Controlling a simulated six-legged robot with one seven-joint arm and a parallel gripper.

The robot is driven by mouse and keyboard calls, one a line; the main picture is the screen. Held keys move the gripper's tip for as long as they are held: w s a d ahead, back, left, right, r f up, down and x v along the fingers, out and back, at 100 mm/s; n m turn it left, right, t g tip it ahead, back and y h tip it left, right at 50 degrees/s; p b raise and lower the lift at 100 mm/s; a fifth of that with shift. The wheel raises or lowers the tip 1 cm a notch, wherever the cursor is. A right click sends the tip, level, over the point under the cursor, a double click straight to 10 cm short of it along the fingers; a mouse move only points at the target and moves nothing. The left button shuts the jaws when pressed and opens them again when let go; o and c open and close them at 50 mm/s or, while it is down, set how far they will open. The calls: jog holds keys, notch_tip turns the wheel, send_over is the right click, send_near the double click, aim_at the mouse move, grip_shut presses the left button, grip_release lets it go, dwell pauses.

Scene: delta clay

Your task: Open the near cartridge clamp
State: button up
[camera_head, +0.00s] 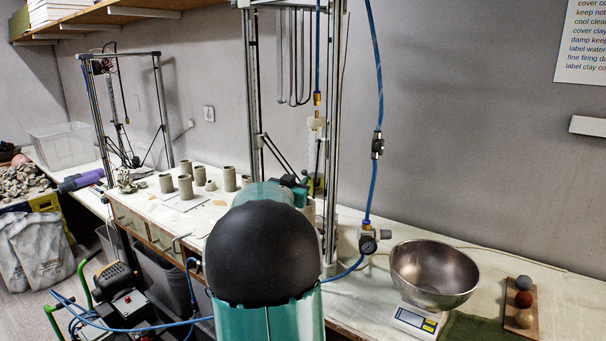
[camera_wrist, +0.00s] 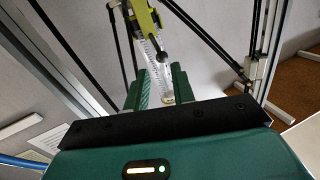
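The near cartridge clamp is a yellow-green bar (camera_wrist: 145,18) with a dark lever or knob (camera_wrist: 163,53), at the top middle of the wrist view. A clear graduated cartridge (camera_wrist: 154,62) runs down from it. My gripper (camera_wrist: 160,84) has two green fingers, set apart, one on each side of the cartridge's lower part in the picture. I see no grip on the cartridge, and cannot tell their exact depth from it. In the head view the near printer's cartridge (camera_head: 317,128) hangs between upright rails, and my arm hides most of the gripper and clamp.
Metal rails and thin black rods of the near printer (camera_head: 334,100) surround the cartridge closely. A blue hose (camera_head: 377,90) hangs to the right above a regulator (camera_head: 368,242). A steel bowl (camera_head: 433,270) stands on a scale. Several clay cups (camera_head: 186,187) stand on the left bench.

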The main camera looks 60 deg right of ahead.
aim_at(303, 174)
jog(key=d, duration=0.4)
jog(key=w+d, duration=0.1)
jog(key=d, duration=0.2)
jog(key=shift+d, duration=0.1)
jog(key=shift+w, duration=0.1)
grip_shut()
